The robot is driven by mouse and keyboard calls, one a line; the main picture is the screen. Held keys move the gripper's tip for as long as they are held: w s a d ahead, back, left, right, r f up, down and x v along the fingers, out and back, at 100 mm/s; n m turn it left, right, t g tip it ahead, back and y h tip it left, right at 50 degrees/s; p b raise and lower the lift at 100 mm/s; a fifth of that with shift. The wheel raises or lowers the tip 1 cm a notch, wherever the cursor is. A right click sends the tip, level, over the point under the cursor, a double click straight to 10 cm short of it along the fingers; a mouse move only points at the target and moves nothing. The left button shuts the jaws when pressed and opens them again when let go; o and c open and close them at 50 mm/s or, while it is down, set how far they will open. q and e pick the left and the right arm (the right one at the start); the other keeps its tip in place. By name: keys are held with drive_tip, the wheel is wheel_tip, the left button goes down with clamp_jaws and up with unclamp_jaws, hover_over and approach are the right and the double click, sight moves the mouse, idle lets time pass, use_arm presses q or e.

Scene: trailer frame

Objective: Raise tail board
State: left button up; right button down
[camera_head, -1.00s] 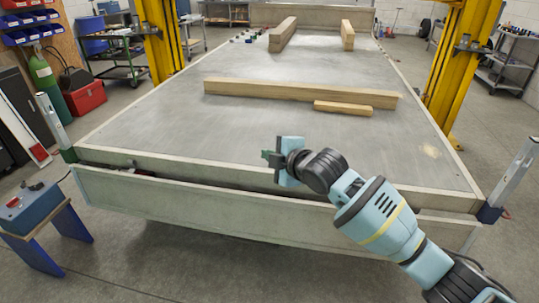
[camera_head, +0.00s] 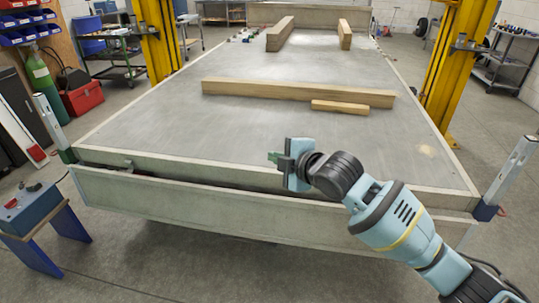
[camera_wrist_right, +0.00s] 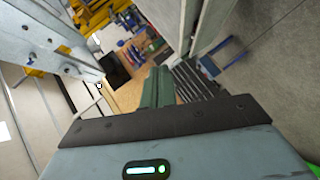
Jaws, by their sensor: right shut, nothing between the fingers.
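The tail board (camera_head: 200,207) is a long pale grey panel across the rear of the trailer, in the head view. It hangs just below the bed's rear edge, with a dark gap between them. My right gripper (camera_head: 274,158) is in front of the rear part of the bed, near the middle. It points left in the picture, above the tail board and apart from it as far as I can see. Its green fingers (camera_wrist_right: 157,88) are together and empty in the right wrist view. My right forearm hides part of the tail board's right half. My left gripper is not in view.
The trailer bed (camera_head: 150,125) carries a long timber (camera_head: 290,92) and a shorter one (camera_head: 340,107). Metal posts stand at the rear corners, left (camera_head: 50,125) and right (camera_head: 512,165). The floor below the tail board is clear.

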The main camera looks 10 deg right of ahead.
drive_tip(key=s+d+f+m+g+h, duration=0.15)
drive_tip(key=s+f+m, duration=0.35)
drive_tip(key=s+f, duration=0.55)
drive_tip(key=s+d+f+m, duration=0.2)
drive_tip(key=s+f+m, duration=0.3)
drive_tip(key=s+f, duration=0.55)
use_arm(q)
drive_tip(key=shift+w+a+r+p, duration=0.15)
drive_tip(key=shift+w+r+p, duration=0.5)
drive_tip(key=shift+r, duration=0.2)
use_arm(e)
drive_tip(key=s+d+f+m+h, duration=0.1)
drive_tip(key=s+f, duration=0.3)
drive_tip(key=s, duration=0.4)
drive_tip(key=s+d+f+m+g+h, duration=0.1)
drive_tip(key=s+d+f+m, duration=0.3)
drive_tip(key=s, duration=0.3)
drive_tip(key=s+d+f+m+g+h, duration=0.1)
drive_tip(key=s+d+f+m, duration=0.2)
drive_tip(key=s+f, duration=0.3)
drive_tip(key=s, duration=0.2)
drive_tip(key=shift+s, duration=0.3)
drive_tip(key=shift+h, duration=0.25)
